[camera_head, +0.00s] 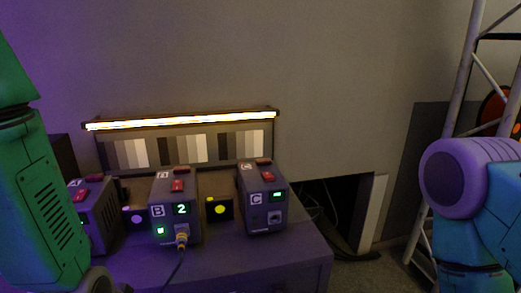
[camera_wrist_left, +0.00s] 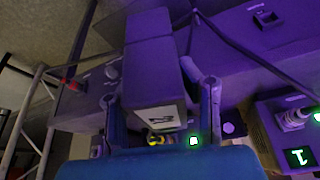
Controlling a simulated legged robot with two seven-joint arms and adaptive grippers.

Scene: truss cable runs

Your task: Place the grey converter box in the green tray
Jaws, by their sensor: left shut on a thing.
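My left gripper (camera_wrist_left: 160,92) shows in the left wrist view, its two fingers on either side of a grey box (camera_wrist_left: 152,60). It is shut on this box, which looks like the converter box and has a dark mark on its near end. In the head view only my left arm shows at the left edge; the gripper and the held box are out of sight there. My right arm shows at the right edge, but its gripper is out of view. I see no green tray in either view.
On a dark table (camera_head: 290,262) stand box A (camera_head: 97,212), partly behind my left arm, box B (camera_head: 175,205) with a cable plugged in front, and box C (camera_head: 263,198). A lit lamp bar (camera_head: 180,121) hangs behind. A metal truss (camera_head: 440,150) stands right.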

